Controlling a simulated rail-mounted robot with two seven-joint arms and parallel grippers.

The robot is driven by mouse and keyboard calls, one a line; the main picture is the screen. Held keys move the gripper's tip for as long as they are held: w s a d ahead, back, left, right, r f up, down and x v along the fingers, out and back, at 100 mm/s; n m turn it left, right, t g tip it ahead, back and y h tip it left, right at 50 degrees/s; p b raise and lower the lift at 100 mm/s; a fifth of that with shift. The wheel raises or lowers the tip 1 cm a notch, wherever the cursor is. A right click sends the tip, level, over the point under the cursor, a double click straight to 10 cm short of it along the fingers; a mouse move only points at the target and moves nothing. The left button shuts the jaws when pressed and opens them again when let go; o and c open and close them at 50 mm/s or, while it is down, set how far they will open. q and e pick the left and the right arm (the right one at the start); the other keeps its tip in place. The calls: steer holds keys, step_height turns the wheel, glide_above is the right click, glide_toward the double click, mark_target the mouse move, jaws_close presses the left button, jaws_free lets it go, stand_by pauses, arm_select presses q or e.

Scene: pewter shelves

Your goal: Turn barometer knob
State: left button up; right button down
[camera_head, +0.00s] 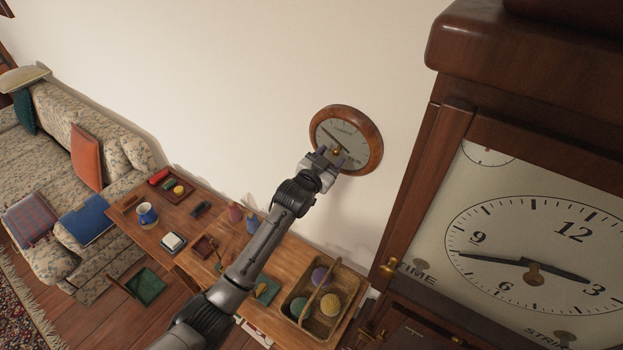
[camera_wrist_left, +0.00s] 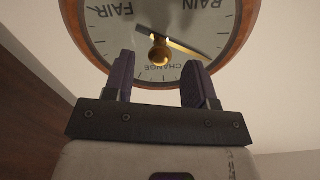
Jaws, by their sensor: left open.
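The barometer (camera_head: 368,122) is a round dial in a brown wooden rim, hung on the white wall. Its brass knob (camera_head: 337,151) sits at the middle of the dial. In the left wrist view the knob (camera_wrist_left: 159,52) shows with a gold hand beside it, and the dial (camera_wrist_left: 107,32) reads FAIR, RAIN and CHANGE. My left gripper (camera_head: 330,156) is in front of the dial's lower part, its purple fingers apart. In the left wrist view the fingers (camera_wrist_left: 158,78) stand either side of the knob's line, with the knob just beyond their tips. My right gripper is not in view.
A tall wooden clock (camera_head: 408,190) stands close on the right. A floral sofa (camera_head: 60,110) is at left. The wall around the barometer is bare.

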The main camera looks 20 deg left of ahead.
arm_select(q)
steer(key=s+a+b, duration=0.1)
steer(key=s+b, duration=0.1)
steer(key=s, duration=0.9)
steer(key=shift+s+a, duration=0.25)
steer(key=shift+a, duration=0.05)
steer(key=s+f+n+g+p, duration=0.1)
steer(key=s+f+g, duration=0.3)
steer(key=s, duration=0.9)
steer(key=s+d+f+g+y+p, duration=0.1)
steer(key=s+f+g+p, duration=0.2)
steer(key=s, duration=1)
steer(key=s+d+f+n+g+y+p, duration=0.1)
steer(key=s+f+g, duration=0.6)
steer(key=s, duration=0.7)
step_height(320, 180, down, 2)
steer(key=shift+f+n+p, duration=0.2)
steer(key=shift+n+p, duration=0.1)
steer(key=shift+p, duration=0.3)
